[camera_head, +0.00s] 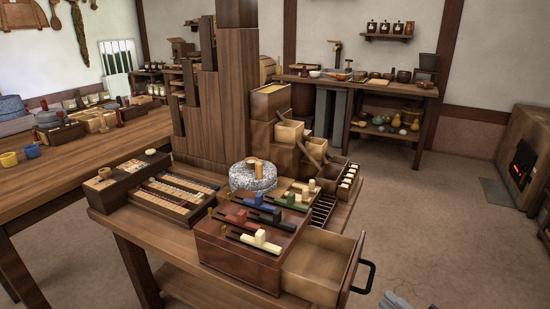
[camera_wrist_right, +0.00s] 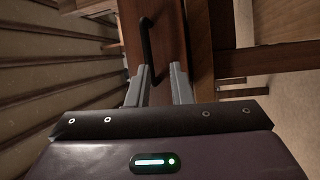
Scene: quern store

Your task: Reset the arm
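My right gripper (camera_head: 396,301) shows only as grey fingertips at the bottom edge of the head view, just right of and below the black handle (camera_head: 366,278) of a drawer. The drawer (camera_head: 325,257) is pulled out of a reddish-brown wooden box (camera_head: 240,262) and looks empty. In the right wrist view the two grey fingers of the right gripper (camera_wrist_right: 161,82) stand apart with nothing seen held between them. My left gripper is in neither view.
The box bears several coloured sliders and sits on a wooden table (camera_head: 185,249) with a round grey stone (camera_head: 253,178) and a tall stepped cabinet (camera_head: 240,100). A second table (camera_head: 70,170) stands left. The floor (camera_head: 440,220) at the right is clear.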

